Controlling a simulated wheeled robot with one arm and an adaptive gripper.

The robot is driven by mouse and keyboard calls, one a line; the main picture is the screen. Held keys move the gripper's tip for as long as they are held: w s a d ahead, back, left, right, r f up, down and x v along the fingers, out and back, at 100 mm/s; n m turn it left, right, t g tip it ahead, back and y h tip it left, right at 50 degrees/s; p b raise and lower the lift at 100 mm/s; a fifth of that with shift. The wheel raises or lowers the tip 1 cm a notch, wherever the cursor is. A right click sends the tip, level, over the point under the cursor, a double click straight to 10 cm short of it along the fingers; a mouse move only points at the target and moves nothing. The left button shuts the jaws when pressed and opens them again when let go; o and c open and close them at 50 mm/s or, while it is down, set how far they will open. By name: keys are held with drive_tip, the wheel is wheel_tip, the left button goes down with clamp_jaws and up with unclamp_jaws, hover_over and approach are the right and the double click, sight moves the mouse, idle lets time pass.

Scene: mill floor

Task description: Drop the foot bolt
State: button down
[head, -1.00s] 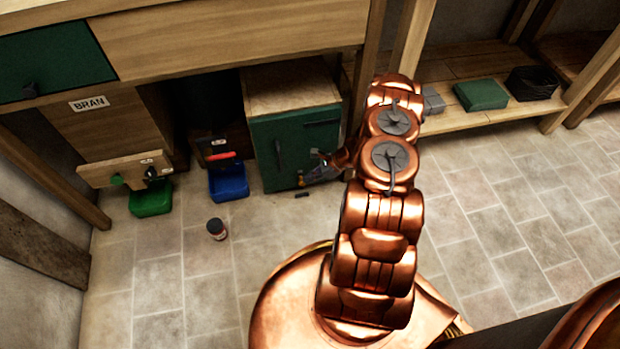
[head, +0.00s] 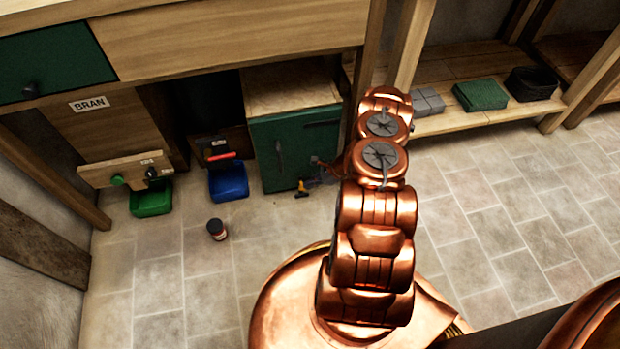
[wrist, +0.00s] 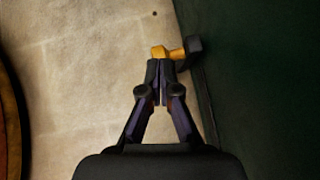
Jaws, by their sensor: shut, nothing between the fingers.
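The foot bolt (head: 302,188), yellow with a dark end, is low at the front of the green cabinet (head: 296,150), by the floor. In the wrist view its yellow part (wrist: 160,52) lies just beyond my fingertips, with the dark end (wrist: 193,47) to the right against the cabinet's green face. My gripper (wrist: 160,76) is shut and empty, its tips together. Whether they touch the bolt I cannot tell. In the head view the gripper (head: 322,178) is small and blurred beside the bolt, partly hidden by my arm.
A dark jar (head: 217,229) stands on the tiled floor. A blue bin (head: 229,182) and a green bin (head: 151,199) sit left of the cabinet. A low wooden shelf (head: 470,117) with several boxes is at right. The floor at right is clear.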

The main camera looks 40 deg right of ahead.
drive_tip(key=shift+r, duration=0.1)
drive_tip(key=p+v, duration=0.4)
drive_tip(key=v, duration=1)
